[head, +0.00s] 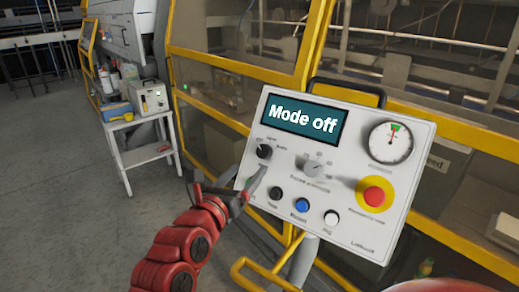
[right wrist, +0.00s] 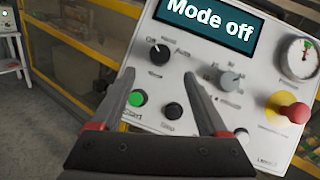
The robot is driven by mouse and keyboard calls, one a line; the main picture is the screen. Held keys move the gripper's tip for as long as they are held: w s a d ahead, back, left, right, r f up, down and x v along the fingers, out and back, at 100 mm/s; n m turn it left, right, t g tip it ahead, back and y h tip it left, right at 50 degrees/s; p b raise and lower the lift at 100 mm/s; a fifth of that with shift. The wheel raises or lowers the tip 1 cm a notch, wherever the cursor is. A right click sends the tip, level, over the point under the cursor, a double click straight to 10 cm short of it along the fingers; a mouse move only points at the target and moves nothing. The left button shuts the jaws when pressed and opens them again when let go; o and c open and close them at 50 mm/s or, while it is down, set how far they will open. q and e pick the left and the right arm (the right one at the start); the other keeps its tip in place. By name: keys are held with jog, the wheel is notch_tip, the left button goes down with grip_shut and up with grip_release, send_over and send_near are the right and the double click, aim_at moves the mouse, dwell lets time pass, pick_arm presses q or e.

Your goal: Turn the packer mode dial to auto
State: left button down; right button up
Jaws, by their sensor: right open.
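The white control panel (head: 345,215) has a screen (head: 303,118) reading "Mode off". A black dial (head: 264,151) sits below the screen at the left, with small blurred labels around it; it also shows in the right wrist view (right wrist: 159,54). One label there looks like "Auto". My right gripper (head: 248,174) is open and empty in front of the panel's lower left. In the right wrist view its fingertips (right wrist: 160,77) are spread below the dial, one to each side. Whether they touch the panel I cannot tell. My left gripper is not in view.
A grey knob (head: 313,167) is right of the black dial. Black, blue (head: 302,205) and white buttons line the lower panel; a green one (right wrist: 137,98) shows in the wrist view. A red emergency button (head: 374,195) and gauge (head: 391,142) are at right. Yellow-framed guarding stands behind.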

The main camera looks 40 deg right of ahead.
aim_at(262, 154)
jog(key=p+x, duration=0.2)
jog(key=x, duration=0.4)
jog(key=shift+w+d+r, duration=0.15)
jog(key=shift+d, duration=0.15)
jog(key=shift+w+d+p, duration=0.25)
jog(key=shift+d+p, duration=0.05)
jog(key=shift+d, duration=0.1)
